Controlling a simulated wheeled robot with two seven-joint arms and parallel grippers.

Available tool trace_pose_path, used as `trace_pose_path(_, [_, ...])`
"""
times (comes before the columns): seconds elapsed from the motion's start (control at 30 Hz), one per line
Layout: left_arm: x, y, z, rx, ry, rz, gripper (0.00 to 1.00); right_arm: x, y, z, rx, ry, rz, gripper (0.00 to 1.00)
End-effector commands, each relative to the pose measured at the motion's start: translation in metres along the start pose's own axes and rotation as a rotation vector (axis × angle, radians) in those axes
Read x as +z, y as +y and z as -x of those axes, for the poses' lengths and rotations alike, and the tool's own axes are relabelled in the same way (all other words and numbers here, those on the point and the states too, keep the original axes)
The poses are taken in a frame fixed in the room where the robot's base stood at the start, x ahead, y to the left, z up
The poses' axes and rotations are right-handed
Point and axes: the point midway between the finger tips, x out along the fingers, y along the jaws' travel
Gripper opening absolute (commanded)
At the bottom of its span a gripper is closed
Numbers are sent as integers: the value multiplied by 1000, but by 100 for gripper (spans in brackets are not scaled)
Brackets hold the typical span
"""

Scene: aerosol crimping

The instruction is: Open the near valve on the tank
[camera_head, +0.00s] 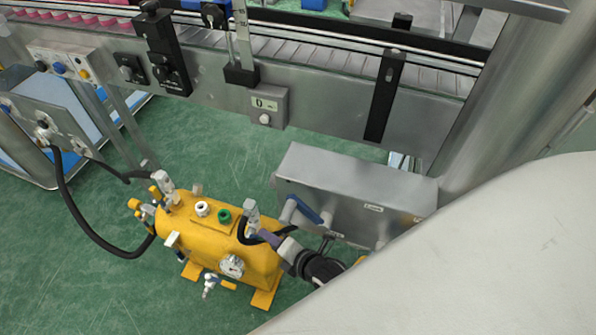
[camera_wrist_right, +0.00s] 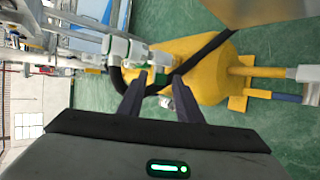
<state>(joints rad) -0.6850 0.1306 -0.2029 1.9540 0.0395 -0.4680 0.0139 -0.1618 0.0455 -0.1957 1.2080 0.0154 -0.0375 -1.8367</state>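The yellow tank (camera_head: 215,235) lies on the green floor, with a round gauge (camera_head: 232,266) on its near side and white and green ports on top. A pale metal valve fitting (camera_head: 251,210) stands at its right end, near a black hose; pale fittings also show in the wrist view (camera_wrist_right: 120,48). A blue lever (camera_head: 307,211) is just right of this fitting; I cannot tell what it attaches to. My right gripper (camera_head: 262,236) is at the tank's right end, close to the fitting. In the wrist view its fingers (camera_wrist_right: 158,80) are apart with nothing clearly held. My left gripper is out of view.
A grey metal box (camera_head: 350,195) stands close right of the tank. The conveyor frame (camera_head: 330,115) runs behind. A thick black hose (camera_head: 82,228) loops from a panel (camera_head: 45,118) to the tank's left end. Floor in front and left is clear.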

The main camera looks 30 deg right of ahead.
Motion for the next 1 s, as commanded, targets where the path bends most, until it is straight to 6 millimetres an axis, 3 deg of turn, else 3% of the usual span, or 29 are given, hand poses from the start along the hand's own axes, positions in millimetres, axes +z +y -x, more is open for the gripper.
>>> trace_pose_path(0.1, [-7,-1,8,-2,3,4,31,0,0,33,-3,1,2,32])
trace_pose_path(0.5, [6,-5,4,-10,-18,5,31,-13,-51,106,-3,0,1,32])
trace_pose_path(0.7, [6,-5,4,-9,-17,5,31,-16,-61,122,-1,0,1,32])
trace_pose_path(1.0, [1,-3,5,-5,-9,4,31,-16,-62,125,1,0,1,32])
